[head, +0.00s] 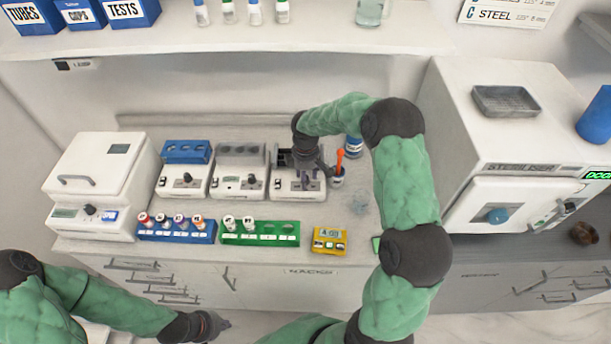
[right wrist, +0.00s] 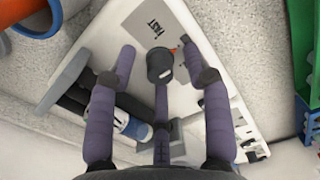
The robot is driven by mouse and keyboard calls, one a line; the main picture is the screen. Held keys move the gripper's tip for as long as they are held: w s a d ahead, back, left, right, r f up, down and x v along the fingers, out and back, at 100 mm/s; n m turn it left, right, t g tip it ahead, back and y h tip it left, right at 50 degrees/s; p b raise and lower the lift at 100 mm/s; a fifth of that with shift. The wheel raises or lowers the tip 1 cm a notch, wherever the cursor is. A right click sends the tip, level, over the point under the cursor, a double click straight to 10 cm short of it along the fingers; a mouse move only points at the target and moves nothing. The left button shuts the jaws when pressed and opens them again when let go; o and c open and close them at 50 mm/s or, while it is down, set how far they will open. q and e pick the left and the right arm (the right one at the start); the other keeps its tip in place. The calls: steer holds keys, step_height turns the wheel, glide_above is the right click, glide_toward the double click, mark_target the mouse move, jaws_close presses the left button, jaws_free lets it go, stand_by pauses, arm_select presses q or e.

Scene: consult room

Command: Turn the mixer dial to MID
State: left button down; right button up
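Three white bench devices with small front dials stand in a row on the counter in the head view. The rightmost one, the mixer (head: 283,189), is under my right gripper (head: 306,180), which partly hides it. In the right wrist view, the black mixer dial (right wrist: 159,65) lies between the spread fingers of my right gripper (right wrist: 157,58). The fingers look apart from the dial. The word FAST shows on a grey label beside it; the dial's pointer setting is unclear. My left gripper (head: 222,324) is low at the left, away from the counter; its opening is too small to judge.
A cup with an orange-handled tool (head: 338,168) and a blue bottle (head: 354,147) stand right beside the mixer. A blue tube rack (head: 176,237), a green rack (head: 260,240) and a yellow timer (head: 330,254) lie in front. A white steriliser (head: 520,190) stands to the right.

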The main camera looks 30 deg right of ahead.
step_height(320, 180, up, 12)
stand_by(0.7)
stand_by(0.4)
